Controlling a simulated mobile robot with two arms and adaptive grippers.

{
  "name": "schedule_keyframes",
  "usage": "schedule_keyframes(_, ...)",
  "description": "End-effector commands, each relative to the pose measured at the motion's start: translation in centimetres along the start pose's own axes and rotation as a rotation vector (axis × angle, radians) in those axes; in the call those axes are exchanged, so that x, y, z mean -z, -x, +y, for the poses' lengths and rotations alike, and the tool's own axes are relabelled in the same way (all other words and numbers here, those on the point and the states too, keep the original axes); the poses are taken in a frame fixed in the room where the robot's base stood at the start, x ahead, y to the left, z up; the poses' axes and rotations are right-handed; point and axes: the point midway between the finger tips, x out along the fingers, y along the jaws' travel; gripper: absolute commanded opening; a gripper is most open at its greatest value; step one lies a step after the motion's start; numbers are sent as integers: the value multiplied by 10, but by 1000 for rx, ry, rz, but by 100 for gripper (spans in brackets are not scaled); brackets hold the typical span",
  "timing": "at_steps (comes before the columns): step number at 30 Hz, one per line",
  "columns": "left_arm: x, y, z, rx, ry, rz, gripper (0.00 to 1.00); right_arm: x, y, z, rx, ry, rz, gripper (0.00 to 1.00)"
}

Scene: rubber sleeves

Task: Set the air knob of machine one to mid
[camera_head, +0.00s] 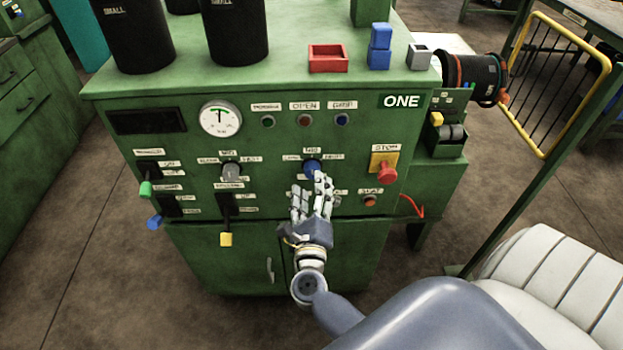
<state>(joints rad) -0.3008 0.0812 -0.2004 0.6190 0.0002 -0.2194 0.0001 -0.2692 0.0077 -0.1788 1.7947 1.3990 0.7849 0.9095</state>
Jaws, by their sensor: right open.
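Machine one (398,127) is a green cabinet marked ONE, with a panel of knobs, levers and buttons facing me. A blue knob (311,168) sits on the panel under a small label that seems to read MID, with a further label on each side. I cannot read for certain which knob is labelled air, nor its exact setting. My right gripper (312,185) is open just below and in front of the blue knob, its fingers pointing up at it; I cannot tell whether they touch. A grey knob (231,171) is further left. My left gripper is not in view.
A red stop button (387,171) on a yellow plate is right of the blue knob. A gauge (220,118) is at upper left. Levers with yellow (226,239), green (146,189) and blue (155,221) handles stick out. A white padded seat (560,280) stands at right.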

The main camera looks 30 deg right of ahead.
Motion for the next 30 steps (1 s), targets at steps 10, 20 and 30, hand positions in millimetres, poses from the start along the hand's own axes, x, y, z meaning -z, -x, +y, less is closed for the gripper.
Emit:
schedule_keyframes(10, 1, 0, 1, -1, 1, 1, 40, 1, 66, 0, -2, 0, 2, 53)
schedule_keyframes(20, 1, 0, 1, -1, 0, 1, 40, 0, 79, 0, 1, -1, 0, 53)
schedule_keyframes(30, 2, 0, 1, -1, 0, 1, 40, 0, 78, 0, 0, -1, 0, 53)
